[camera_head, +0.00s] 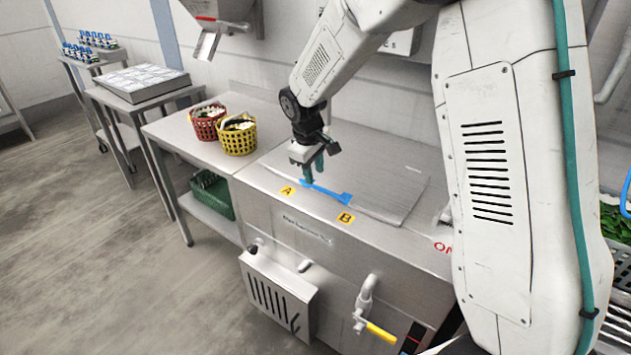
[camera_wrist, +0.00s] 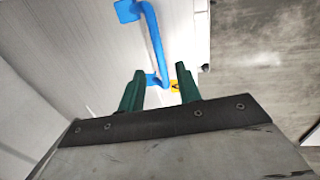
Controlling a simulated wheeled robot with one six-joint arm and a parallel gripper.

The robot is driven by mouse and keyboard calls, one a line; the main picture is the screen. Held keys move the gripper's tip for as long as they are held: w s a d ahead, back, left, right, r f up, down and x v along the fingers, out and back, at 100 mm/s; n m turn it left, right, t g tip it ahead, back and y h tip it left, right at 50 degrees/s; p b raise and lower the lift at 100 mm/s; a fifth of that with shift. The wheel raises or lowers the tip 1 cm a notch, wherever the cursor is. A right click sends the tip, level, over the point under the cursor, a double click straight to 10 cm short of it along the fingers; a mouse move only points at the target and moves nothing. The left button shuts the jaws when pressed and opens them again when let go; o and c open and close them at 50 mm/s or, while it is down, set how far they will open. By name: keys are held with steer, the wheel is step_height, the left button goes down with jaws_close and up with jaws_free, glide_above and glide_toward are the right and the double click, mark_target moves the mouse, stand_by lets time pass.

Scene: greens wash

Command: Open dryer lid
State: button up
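The dryer is a steel cabinet with a flat grey lid (camera_head: 392,196) on top, lying shut. A blue bar handle (camera_head: 330,193) is fixed along the lid's front edge; it also shows in the wrist view (camera_wrist: 155,42). My gripper (camera_head: 314,172) points down over the left end of the handle. In the wrist view my gripper (camera_wrist: 160,82) has its two green fingers apart with nothing held. The near end of the handle shows between and just beyond the fingertips. I cannot tell whether the fingers touch it.
A red basket (camera_head: 207,124) and a yellow basket (camera_head: 238,138) stand on the steel table to the left. A yellow-handled valve (camera_head: 380,333) sticks out from the dryer's front. Floor at left is clear.

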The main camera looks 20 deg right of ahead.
mark_target(316, 186)
steer(key=shift+w+d+f, duration=0.15)
steer(key=shift+d+f, duration=0.05)
steer(key=shift+f, duration=0.85)
steer(key=shift+w+d+f, duration=0.1)
steer(key=shift+d+f, duration=0.05)
steer(key=shift+f, duration=0.9)
jaws_close()
steer(key=shift+r, duration=0.1)
